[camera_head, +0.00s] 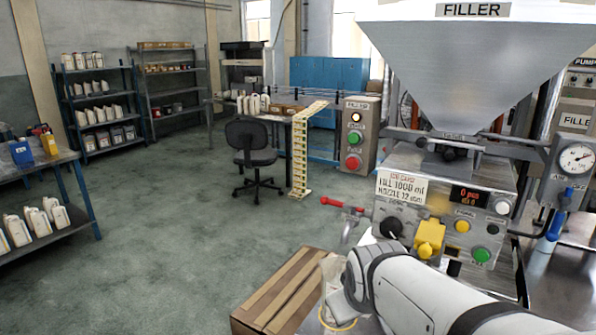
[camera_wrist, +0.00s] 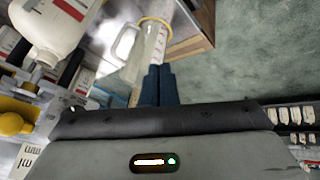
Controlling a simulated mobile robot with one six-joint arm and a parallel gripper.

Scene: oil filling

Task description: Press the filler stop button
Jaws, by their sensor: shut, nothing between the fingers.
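The filler (camera_head: 445,195) has a grey control box under a steel hopper. Its front carries a green button (camera_head: 481,256), a small yellow button (camera_head: 462,226), a black knob (camera_head: 392,228) and a yellow block (camera_head: 429,239). I see no red button on this front, whose lower part is partly behind my arm. A grey pedestal (camera_head: 359,107) farther back has a red button (camera_head: 353,163) below a green one; its small labels are unclear. My gripper (camera_wrist: 158,72) is shut and empty in the wrist view, its dark blue fingertips close to a clear measuring jug. My arm hides it in the head view.
A red-handled tap (camera_head: 342,204) projects left of the filler. A white bottle (camera_wrist: 45,28) is at the wrist view's upper left. The green floor at left is open, with a chair (camera_head: 252,150) beyond.

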